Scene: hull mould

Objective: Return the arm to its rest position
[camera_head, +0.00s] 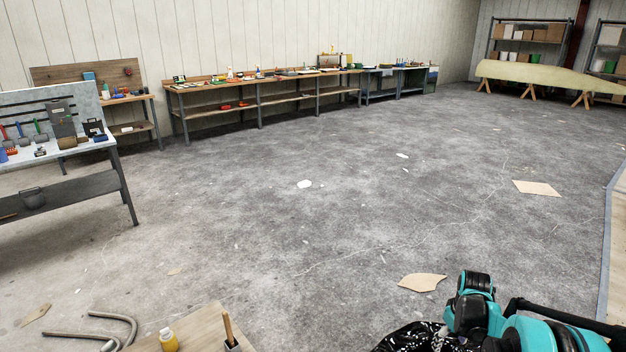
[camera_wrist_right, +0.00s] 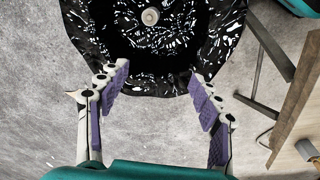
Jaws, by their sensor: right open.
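My right arm (camera_head: 520,335), teal and black, comes in at the bottom right of the head view. In the right wrist view my right gripper (camera_wrist_right: 157,76) is open, its purple-padded fingers wide apart with nothing between them. Beyond the fingertips is a round opening lined with shiny black plastic (camera_wrist_right: 215,30), and a small pale round object (camera_wrist_right: 150,16) shows inside it. The black plastic also shows at the bottom edge of the head view (camera_head: 412,340), beside my right arm. I cannot tell whether the fingers touch the plastic. My left gripper is out of view.
A wooden surface (camera_head: 190,335) with a yellow bottle (camera_head: 168,340) is at the bottom left. A tool bench (camera_head: 70,150) stands at the left, and long workbenches (camera_head: 260,85) line the wall. A long pale hull mould (camera_head: 550,77) is far right. The middle floor is mostly clear.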

